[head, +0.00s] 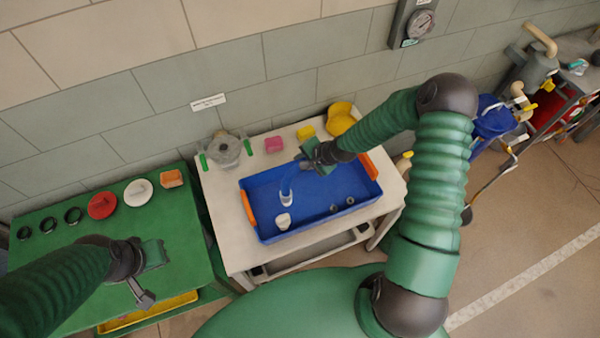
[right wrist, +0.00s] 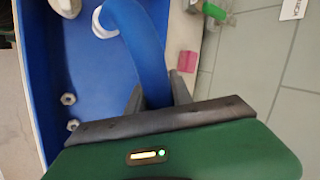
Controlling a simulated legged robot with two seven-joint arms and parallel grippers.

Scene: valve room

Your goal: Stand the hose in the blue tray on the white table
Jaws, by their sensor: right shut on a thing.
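The blue tray (head: 262,180) with orange handles lies on the white table (head: 222,205). My right gripper (head: 305,163) is over the tray's back part and is shut on the blue hose (right wrist: 140,40). In the right wrist view the hose runs between the fingers and curves toward a white end ring. In the head view the hose (head: 287,184) hangs down, its white end low over the tray floor; I cannot tell whether it touches. My left gripper (head: 156,273) is open and empty above the green table.
In the tray are a white fitting (head: 284,221) and two nuts (head: 334,208). Behind it stand a clear-grey valve part (head: 225,150), a pink block (head: 274,145) and a yellow piece (head: 342,118). The green table (head: 60,270) holds red and white discs, black rings and an orange block.

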